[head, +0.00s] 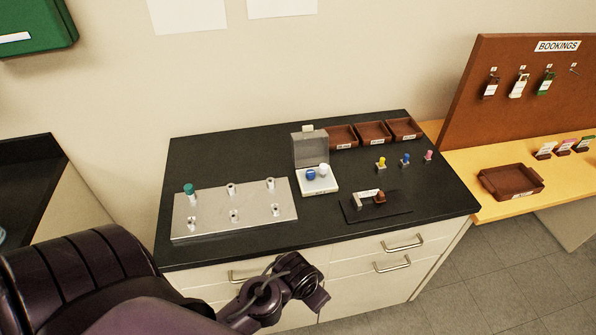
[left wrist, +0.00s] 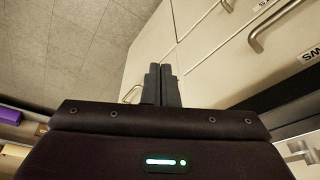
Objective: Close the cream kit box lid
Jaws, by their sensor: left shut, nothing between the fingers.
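The cream kit box (head: 319,187) stands on the black bench top in the head view. Its grey lid (head: 310,149) is open and stands up at the back edge, with a small cream tab on top. A blue round piece (head: 311,174) and a white round piece (head: 322,170) sit in the box. My left gripper (head: 317,298) is low in front of the bench drawers, well below and apart from the box. In the left wrist view its fingers (left wrist: 162,82) are shut and empty, against drawer fronts and floor. My right gripper is not in view.
A metal plate (head: 215,218) with several posts lies left of the box. A black mat (head: 350,214) with a small fixture lies in front right. Brown trays (head: 373,133) stand behind. Drawer handles (head: 403,244) stick out from the bench front.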

